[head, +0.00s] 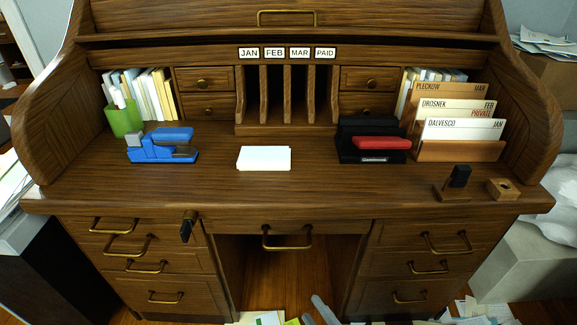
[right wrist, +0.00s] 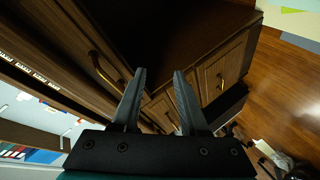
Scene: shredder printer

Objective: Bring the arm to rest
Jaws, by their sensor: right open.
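My right gripper (head: 318,308) shows at the bottom middle of the head view, low in front of the desk's knee opening. In the right wrist view its two dark fingers (right wrist: 159,72) stand apart with nothing between them. Drawer fronts with brass handles lie beyond the fingers in that view. My left gripper is not in view.
The rolltop desk (head: 330,192) holds a blue stapler (head: 160,148), white paper stack (head: 263,158), black-and-red device (head: 375,142), file holder (head: 460,150), stamp (head: 458,178) and green cup (head: 122,120). A dark object (head: 187,228) hangs at the left drawers. Papers (head: 478,312) litter the floor.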

